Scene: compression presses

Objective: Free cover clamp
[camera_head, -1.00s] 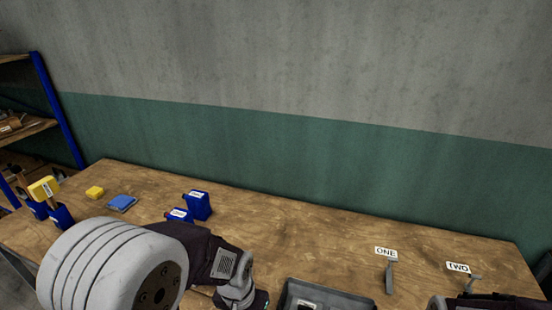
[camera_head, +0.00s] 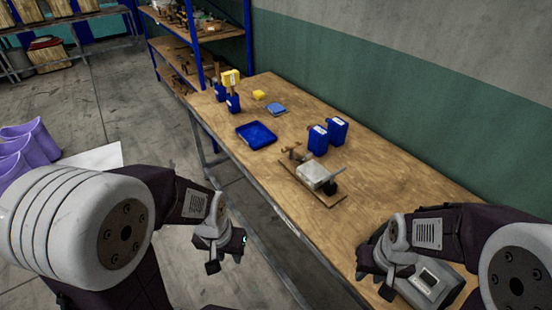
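A clamp fixture with a pale metal block (camera_head: 313,173), a light lever arm and a black knob (camera_head: 330,187) sits on a small wooden board (camera_head: 322,197) on the table. It is likely the cover clamp, but its fine parts are too small to tell. My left gripper (camera_head: 229,255) hangs off the table's front edge, left of and nearer than the fixture, with its fingers apart and nothing between them. My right gripper (camera_head: 375,284) is over the table's near right part beside a grey tray. Its fingers are small and partly hidden by the wrist, so its opening is unclear.
Two blue containers (camera_head: 327,137) stand behind the fixture. The grey tray (camera_head: 440,274) holds a labelled item. Shelves (camera_head: 200,35) stand beyond the table.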

